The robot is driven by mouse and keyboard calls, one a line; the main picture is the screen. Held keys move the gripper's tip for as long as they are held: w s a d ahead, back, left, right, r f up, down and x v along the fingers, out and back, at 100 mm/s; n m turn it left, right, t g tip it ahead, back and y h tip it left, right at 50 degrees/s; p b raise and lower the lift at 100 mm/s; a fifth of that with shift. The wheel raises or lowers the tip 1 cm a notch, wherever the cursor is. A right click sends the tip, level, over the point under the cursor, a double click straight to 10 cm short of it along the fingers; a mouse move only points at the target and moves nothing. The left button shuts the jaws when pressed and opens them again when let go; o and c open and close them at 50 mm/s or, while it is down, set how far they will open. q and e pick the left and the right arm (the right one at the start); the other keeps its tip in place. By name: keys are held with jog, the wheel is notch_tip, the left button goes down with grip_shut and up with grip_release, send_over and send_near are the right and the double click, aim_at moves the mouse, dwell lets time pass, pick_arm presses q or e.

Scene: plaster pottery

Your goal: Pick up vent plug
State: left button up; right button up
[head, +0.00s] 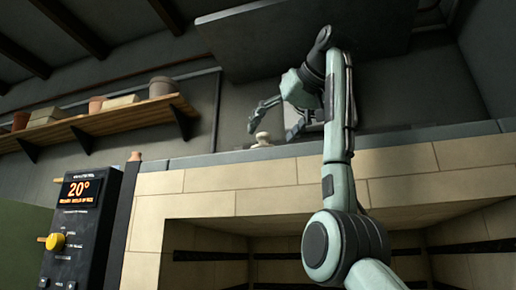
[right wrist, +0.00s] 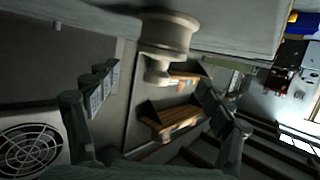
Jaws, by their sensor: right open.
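The vent plug (head: 262,139) is a small pale, knobbed piece on the top edge of the brick kiln (head: 270,185) in the head view. In the right wrist view the plug (right wrist: 166,34) shows upside down, with a wide round body and a narrower knob. My right gripper (head: 271,128) is above the plug with its fingers spread. In the right wrist view the open fingers of my right gripper (right wrist: 155,92) stand to either side of the plug's line, with nothing held between them. My left gripper is not in view.
A dark hood (head: 310,40) hangs close above my right arm. A control box (head: 78,225) reading 20° stands left of the kiln. A small terracotta piece (head: 135,156) sits at the kiln's left top corner. A wall shelf (head: 110,121) holds pots and blocks.

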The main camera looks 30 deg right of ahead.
aim_at(266, 142)
jog(key=x, duration=0.5)
jog(key=shift+w+f+p, duration=0.2)
jog(key=shift+f+p, duration=0.2)
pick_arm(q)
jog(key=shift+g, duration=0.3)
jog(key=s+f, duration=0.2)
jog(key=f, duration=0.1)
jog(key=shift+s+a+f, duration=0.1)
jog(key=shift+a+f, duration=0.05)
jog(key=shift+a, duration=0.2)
pick_arm(e)
jog(key=c, duration=1.4)
jog(key=shift+o, duration=0.2)
jog(key=shift+r, duration=0.1)
